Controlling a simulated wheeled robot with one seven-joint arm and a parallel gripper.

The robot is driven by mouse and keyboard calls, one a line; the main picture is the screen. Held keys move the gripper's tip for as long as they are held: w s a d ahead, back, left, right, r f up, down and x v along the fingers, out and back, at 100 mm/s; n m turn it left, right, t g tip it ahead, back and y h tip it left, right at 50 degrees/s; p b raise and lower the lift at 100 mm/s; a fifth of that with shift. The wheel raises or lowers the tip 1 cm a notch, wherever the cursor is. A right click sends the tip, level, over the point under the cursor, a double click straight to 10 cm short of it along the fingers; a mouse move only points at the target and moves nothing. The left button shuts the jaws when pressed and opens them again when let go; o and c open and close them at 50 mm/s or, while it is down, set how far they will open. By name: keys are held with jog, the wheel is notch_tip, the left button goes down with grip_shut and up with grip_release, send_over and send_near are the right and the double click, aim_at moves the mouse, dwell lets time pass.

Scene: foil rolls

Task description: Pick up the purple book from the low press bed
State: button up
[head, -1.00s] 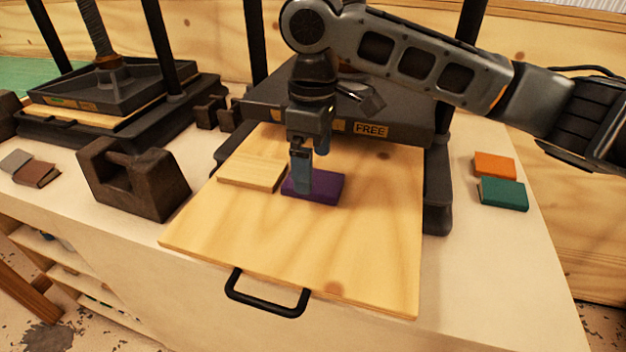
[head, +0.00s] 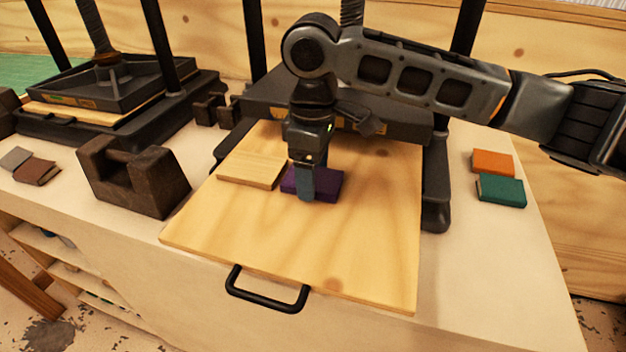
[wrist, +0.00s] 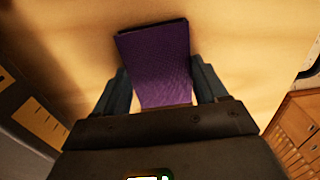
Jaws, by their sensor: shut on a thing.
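The purple book (head: 326,183) is over the pale wooden press bed (head: 330,250), right of a light wooden block. My gripper (head: 306,190) points down at the book and is shut on it. In the wrist view the book (wrist: 158,62) sits between the two fingers (wrist: 160,92), one on each side. The front finger hides part of the book in the head view. I cannot tell whether the book is touching the bed or slightly above it.
A light wooden block (head: 250,169) lies close left of the book. The dark press plate (head: 390,118) stands behind. A brown iron weight (head: 135,180) is at left. Orange (head: 493,162) and green (head: 502,190) books lie at right. The bed's front is clear, with a black handle (head: 266,291).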

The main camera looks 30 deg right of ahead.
jog(key=shift+c, duration=1.1)
